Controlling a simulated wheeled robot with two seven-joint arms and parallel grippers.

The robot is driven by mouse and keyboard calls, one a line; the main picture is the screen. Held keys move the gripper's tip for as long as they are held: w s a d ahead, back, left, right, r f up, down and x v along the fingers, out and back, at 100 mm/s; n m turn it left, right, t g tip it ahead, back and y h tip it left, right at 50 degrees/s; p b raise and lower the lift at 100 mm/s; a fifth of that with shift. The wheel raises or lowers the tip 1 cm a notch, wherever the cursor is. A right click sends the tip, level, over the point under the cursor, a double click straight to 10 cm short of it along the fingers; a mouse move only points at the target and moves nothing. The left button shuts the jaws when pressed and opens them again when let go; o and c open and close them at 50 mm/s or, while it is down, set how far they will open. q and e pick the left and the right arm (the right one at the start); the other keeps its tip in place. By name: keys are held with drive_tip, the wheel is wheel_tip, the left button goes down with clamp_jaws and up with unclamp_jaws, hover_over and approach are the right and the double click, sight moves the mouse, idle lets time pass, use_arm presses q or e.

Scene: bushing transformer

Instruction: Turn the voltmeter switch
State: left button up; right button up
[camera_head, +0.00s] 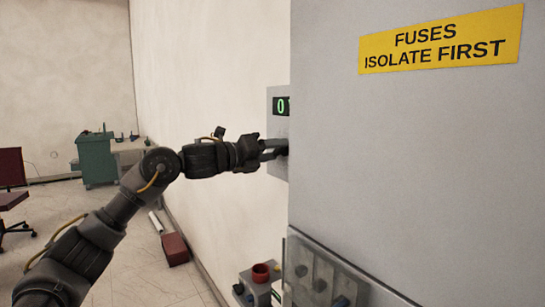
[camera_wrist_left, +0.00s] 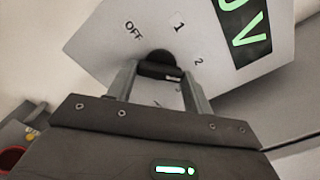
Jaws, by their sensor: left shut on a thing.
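The voltmeter panel (camera_wrist_left: 215,60) is a light plate on the wall; in the head view its edge (camera_head: 279,168) shows beside the grey cabinet. In the left wrist view it carries the marks OFF, 1 and 2 and a black display (camera_wrist_left: 243,28) with green characters, partly cut off. The display (camera_head: 282,106) shows a green 0 in the head view. The black switch knob (camera_wrist_left: 158,62) sits between the fingers of my left gripper (camera_head: 274,150), which is shut on it. I cannot tell which mark the knob points to. My right gripper is not in view.
A large grey cabinet (camera_head: 420,150) with a yellow fuse sign (camera_head: 440,40) fills the right side. A red box (camera_head: 175,249) lies on the floor by the wall. A green desk (camera_head: 97,158) stands far left.

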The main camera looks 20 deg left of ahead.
use_arm(q)
drive_tip(key=m+b, duration=0.1)
drive_tip(key=m, duration=0.2)
drive_tip(key=shift+f, duration=0.15)
drive_tip(key=shift+m+b, duration=0.3)
drive_tip(key=shift+m, duration=0.5)
drive_tip(key=m, duration=0.2)
drive_tip(key=shift+m+b, duration=0.3)
drive_tip(key=shift+b, duration=0.1)
drive_tip(key=shift+m, duration=0.5)
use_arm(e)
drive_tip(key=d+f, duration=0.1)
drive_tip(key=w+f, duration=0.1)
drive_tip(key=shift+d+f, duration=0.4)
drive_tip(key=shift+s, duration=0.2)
use_arm(q)
drive_tip(key=o, duration=1)
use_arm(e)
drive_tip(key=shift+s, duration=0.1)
